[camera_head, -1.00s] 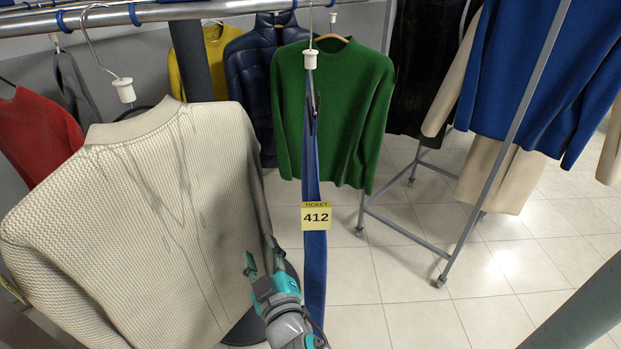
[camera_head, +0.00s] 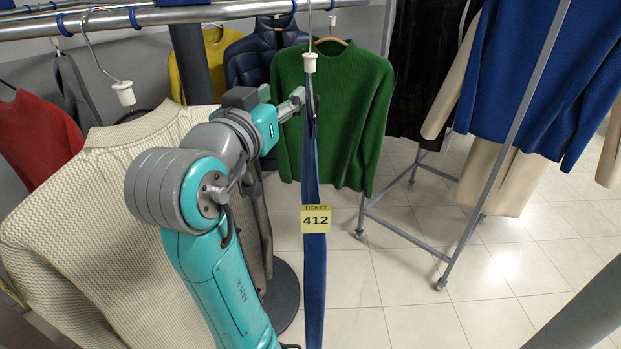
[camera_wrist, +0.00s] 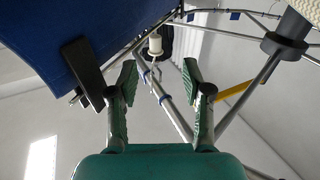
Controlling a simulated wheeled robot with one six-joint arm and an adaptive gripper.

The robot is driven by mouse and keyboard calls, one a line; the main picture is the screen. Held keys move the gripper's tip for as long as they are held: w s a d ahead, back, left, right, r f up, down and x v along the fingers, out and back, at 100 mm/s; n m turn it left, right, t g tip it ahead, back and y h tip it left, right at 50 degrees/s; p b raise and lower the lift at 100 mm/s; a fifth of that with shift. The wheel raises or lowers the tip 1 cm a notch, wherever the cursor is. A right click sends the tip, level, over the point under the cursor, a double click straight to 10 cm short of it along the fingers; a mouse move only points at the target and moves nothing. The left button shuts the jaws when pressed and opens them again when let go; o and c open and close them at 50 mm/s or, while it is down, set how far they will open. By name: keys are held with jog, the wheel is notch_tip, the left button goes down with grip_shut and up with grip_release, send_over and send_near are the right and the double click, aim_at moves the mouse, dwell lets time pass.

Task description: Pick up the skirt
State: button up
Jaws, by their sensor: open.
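The skirt (camera_head: 314,270) looks like a narrow blue strip, hanging edge-on from a hanger with a white knob (camera_head: 309,63). A yellow ticket (camera_head: 316,219) reading 412 is on it. In the wrist view its blue cloth (camera_wrist: 75,35) fills the upper left, with a dark clip (camera_wrist: 84,72) at its edge. My gripper (camera_head: 293,105) is open, just left of the hanger below the knob. In the wrist view the knob shows beyond the gap between my open fingers (camera_wrist: 160,78), with nothing held.
A cream knitted sweater (camera_head: 75,220) hangs close on the left, partly behind my arm. A metal rail (camera_head: 170,14) runs above. A green sweater (camera_head: 345,110) hangs behind the skirt. A wheeled rack (camera_head: 470,215) with a blue garment (camera_head: 530,80) stands right. Tiled floor lies open between.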

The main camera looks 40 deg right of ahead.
aim_at(308, 67)
jog(key=shift+m+g, duration=0.3)
jog(key=shift+m, duration=0.1)
jog(key=shift+s+r+x, duration=0.1)
jog(key=shift+r+x, duration=0.2)
jog(key=shift+x, duration=1.45)
jog(key=shift+s+r+x, duration=0.1)
jog(key=shift+r+x, duration=0.25)
jog(key=shift+x, duration=1.45)
jog(key=shift+r+x, duration=0.3)
jog(key=shift+x, duration=1.45)
jog(key=shift+d, duration=0.1)
grip_shut()
